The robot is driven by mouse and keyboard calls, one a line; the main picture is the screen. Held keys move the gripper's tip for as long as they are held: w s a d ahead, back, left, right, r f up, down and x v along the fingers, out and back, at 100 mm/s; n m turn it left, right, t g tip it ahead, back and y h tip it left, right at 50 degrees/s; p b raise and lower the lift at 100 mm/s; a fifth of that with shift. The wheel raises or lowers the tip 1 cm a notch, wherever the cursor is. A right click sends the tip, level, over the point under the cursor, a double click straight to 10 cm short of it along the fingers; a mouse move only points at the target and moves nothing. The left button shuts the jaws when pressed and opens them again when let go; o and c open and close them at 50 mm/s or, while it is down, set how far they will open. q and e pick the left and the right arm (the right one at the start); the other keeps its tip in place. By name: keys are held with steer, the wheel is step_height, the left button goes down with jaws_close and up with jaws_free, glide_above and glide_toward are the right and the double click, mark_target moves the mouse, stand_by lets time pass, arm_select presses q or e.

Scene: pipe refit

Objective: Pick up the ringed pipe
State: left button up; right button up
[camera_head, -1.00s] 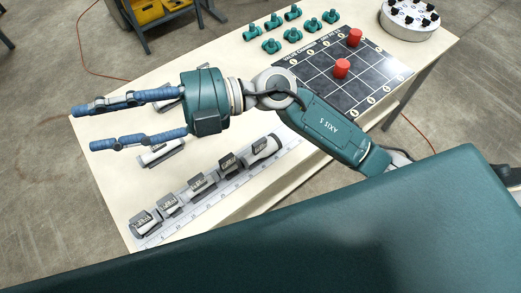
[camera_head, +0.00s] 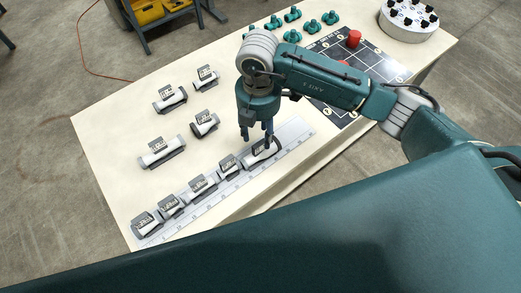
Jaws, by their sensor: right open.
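My right gripper (camera_head: 257,137) points down over the far right end of the ruler strip, with its fingers open. Below and between its fingertips is a grey-white pipe piece (camera_head: 258,152) with a dark label, partly hidden by the fingers. A dark curved band shows at its right end; I cannot tell whether it is a ring on the pipe. I cannot tell whether the fingers touch the pipe. Several similar labelled pipes lie in a row along the ruler (camera_head: 235,181), such as one pipe (camera_head: 203,187). My left gripper is not in view.
More labelled pipes lie on the cream table (camera_head: 125,125), such as one pipe (camera_head: 161,152). A black grid board (camera_head: 390,68) with red cylinders (camera_head: 354,38) is at the right. Green fittings (camera_head: 292,14) and a round white holder (camera_head: 408,18) stand at the back.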

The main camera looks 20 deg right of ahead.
mark_target(258, 143)
steer(key=shift+s+f+p, duration=0.1)
steer(key=shift+f+p, duration=0.35)
steer(key=shift+f, duration=0.15)
steer(key=f, duration=0.2)
steer(key=f+p, duration=0.1)
steer(key=shift+a+f+p, duration=0.2)
steer(key=shift+f+p, duration=0.1)
steer(key=shift+f, duration=0.45)
steer(key=shift+c, duration=0.5)
jaws_close()
